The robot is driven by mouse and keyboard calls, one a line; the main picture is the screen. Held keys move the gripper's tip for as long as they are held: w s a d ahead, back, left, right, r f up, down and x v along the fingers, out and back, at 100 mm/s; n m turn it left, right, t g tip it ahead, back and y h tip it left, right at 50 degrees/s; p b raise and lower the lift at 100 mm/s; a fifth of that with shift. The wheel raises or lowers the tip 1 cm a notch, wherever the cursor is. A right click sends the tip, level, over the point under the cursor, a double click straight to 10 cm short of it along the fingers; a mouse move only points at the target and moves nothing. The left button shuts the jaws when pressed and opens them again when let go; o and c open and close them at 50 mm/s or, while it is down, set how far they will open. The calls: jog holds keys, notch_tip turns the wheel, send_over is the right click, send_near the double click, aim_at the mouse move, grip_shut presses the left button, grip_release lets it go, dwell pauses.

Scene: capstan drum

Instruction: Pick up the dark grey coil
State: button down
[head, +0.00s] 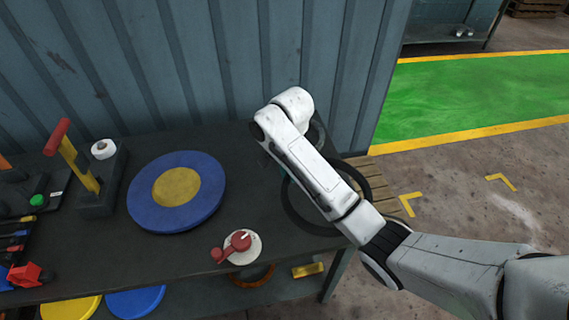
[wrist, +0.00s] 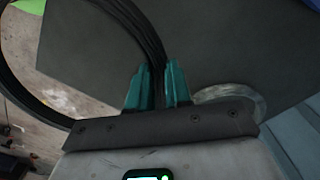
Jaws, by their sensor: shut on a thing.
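The dark grey coil (head: 294,213) is a large ring of several strands at the table's right end, partly hidden behind my arm in the head view. Part of it reaches past the table edge. In the wrist view the coil's strands (wrist: 147,35) run down between the two teal fingers of my gripper (wrist: 158,86), which is shut on them. In the head view my arm hides most of the gripper; only a little teal (head: 283,172) shows. I cannot tell whether the coil is clear of the tabletop.
The dark table (head: 150,262) stands against a blue-grey corrugated wall (head: 250,60). On it are a blue and yellow disc (head: 210,205), a red-handled dial (head: 238,246) and a yellow lever with a red grip (head: 80,165). A pale metal rim (wrist: 250,97) lies close right of my fingers.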

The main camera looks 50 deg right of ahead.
jog(key=shift+s+d+r, duration=0.1)
jog(key=shift+s+r, duration=0.15)
jog(key=shift+r, duration=0.3)
jog(key=shift+s+r, duration=0.15)
jog(key=shift+r, duration=0.15)
jog(key=s+a+r, duration=0.1)
jog(key=s+r, duration=0.1)
jog(key=s, duration=0.6)
jog(key=shift+s+a+r, duration=0.2)
jog(key=shift+a+r, duration=0.2)
